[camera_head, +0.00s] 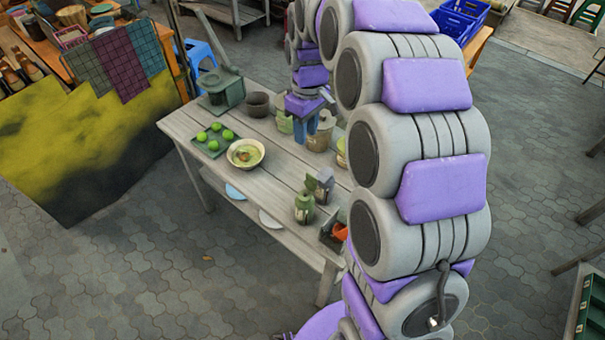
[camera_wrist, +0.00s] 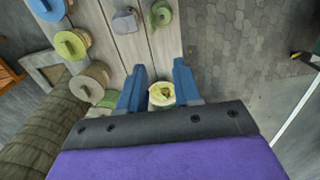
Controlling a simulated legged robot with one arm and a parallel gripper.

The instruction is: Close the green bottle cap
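A green bottle (camera_head: 304,208) stands upright near the front right of the wooden table. In the wrist view it appears from above as a round green thing (camera_wrist: 161,13) at the top edge. Its top looks green, but I cannot tell whether a cap is open or shut. My gripper (camera_head: 310,136) is above the back of the table, behind the bottle and apart from it. In the wrist view its blue fingers (camera_wrist: 158,88) are spread, with nothing held between them.
A grey block-like thing (camera_head: 323,184) stands close behind the bottle. A bowl (camera_head: 245,153) and a green tray (camera_head: 209,147) with limes are to the left. Lidded jars (camera_wrist: 71,45) stand along the table's other side. An open box (camera_head: 333,236) is right of the bottle.

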